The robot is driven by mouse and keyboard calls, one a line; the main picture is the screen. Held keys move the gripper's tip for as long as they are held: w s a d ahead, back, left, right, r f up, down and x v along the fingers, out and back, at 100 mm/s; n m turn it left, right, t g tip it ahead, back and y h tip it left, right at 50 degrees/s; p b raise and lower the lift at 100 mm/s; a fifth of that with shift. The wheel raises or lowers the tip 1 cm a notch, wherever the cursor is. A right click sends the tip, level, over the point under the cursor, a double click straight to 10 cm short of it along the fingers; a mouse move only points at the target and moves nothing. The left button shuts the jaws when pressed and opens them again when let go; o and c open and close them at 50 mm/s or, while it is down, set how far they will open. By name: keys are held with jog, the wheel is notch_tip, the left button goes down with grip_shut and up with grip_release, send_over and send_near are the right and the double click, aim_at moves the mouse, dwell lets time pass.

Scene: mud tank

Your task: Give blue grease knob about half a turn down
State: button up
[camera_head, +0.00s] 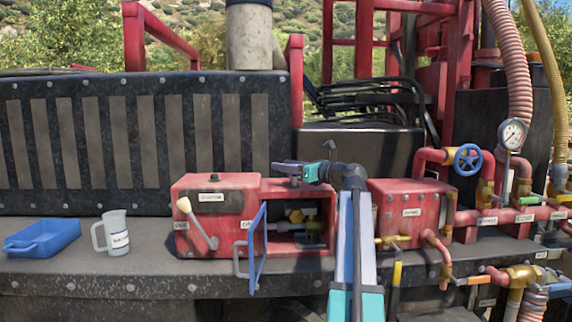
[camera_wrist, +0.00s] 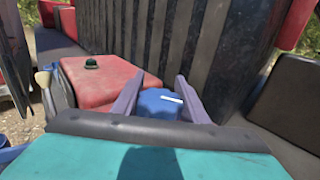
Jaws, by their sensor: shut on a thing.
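The blue grease knob (camera_wrist: 155,104) sits between the two purple fingers of my gripper (camera_wrist: 158,92) in the wrist view. A short white mark shows on its top, pointing to the right. The fingers are shut on the knob from both sides. In the head view my gripper (camera_head: 284,167) reaches left from my dark wrist, just above the top of the open-fronted red cabinet (camera_head: 270,186). The knob is hard to tell from the fingers there. A dark stem shows below the fingers.
The cabinet's blue-framed door (camera_head: 257,250) stands open, with brass fittings inside. A red box (camera_head: 214,208) with a black button and a pale-knobbed lever adjoins it. A jug (camera_head: 115,236) and blue tray (camera_head: 42,238) stand at left. A ribbed black wall (camera_head: 140,140) rises behind.

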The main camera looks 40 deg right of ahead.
jog(key=shift+s+r+h+p, duration=0.1)
jog(key=shift+r+h+p, duration=0.1)
jog(key=shift+h+p, duration=0.1)
jog(key=m+h+p, duration=0.2)
jog(key=h+p, duration=0.1)
jog(key=d+m+h+p, duration=0.1)
jog(key=m+h+p, duration=0.1)
jog(key=p, duration=0.2)
jog(key=shift+d+g+h, duration=0.1)
jog(key=shift+g+h, duration=0.2)
jog(key=shift+h, duration=0.1)
jog(key=shift+d+m+h+p, duration=0.2)
jog(key=shift+m+h+p, duration=0.35)
jog(key=shift+p, duration=0.25)
jog(key=shift+d+f+g+h, duration=0.1)
jog(key=shift+f+g+h, duration=0.05)
jog(key=shift+g+h, duration=0.2)
jog(key=o, duration=1)
jog(key=shift+o, duration=0.2)
jog(key=shift+s, duration=0.15)
